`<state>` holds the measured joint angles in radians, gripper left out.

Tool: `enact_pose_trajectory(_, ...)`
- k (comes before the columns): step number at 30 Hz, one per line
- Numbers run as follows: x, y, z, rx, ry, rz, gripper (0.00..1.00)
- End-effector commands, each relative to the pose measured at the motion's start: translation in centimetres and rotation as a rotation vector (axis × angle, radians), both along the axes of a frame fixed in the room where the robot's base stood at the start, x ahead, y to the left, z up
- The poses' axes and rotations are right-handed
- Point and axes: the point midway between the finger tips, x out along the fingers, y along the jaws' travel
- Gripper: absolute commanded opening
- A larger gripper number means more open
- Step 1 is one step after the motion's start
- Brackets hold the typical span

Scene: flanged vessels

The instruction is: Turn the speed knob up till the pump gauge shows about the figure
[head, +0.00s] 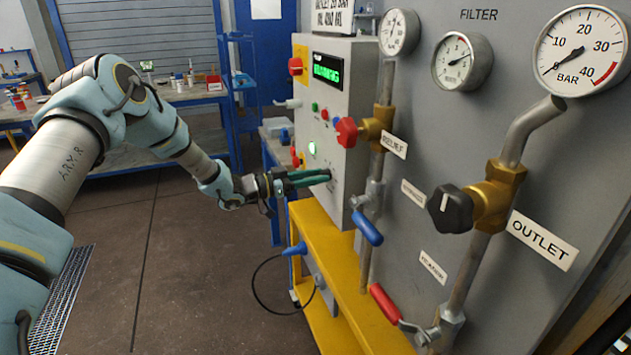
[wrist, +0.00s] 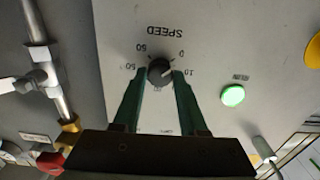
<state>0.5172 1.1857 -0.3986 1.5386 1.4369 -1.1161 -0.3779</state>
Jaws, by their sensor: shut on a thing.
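The speed knob (wrist: 159,72) is a small dark knob on the grey control box face, under an upside-down SPEED label in the wrist view. Numbers ring it; its pointer is too small to read surely. My gripper (wrist: 158,76) has its two green fingers on either side of the knob, shut on it. In the head view my gripper (head: 325,176) reaches the control box (head: 322,120), and its fingers hide the knob. The outlet gauge (head: 581,50), marked BAR, has its needle near 0. Two smaller gauges, left (head: 398,32) and middle (head: 462,62), are hard to read; which is the pump gauge is unclear.
A green display (head: 327,70) and a lit green button (wrist: 233,95) are on the box. A red valve knob (head: 346,132), a blue lever (head: 367,228), a black outlet knob (head: 450,208) and pipes stand to the right. A yellow stand (head: 335,265) is below. Floor at left is clear.

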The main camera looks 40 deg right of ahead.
Motion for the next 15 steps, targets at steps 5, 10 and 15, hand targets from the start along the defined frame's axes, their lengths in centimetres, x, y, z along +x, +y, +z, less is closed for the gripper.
enact_pose_trajectory(5,0.01,0.0,-0.78,-0.05,-0.125,0.0,0.0)
enact_pose_trajectory(10,-0.04,-0.01,-0.78,-0.098,-0.247,-0.001,0.0)
enact_pose_trajectory(15,0.03,0.01,-0.52,-0.136,-0.346,0.001,0.0)
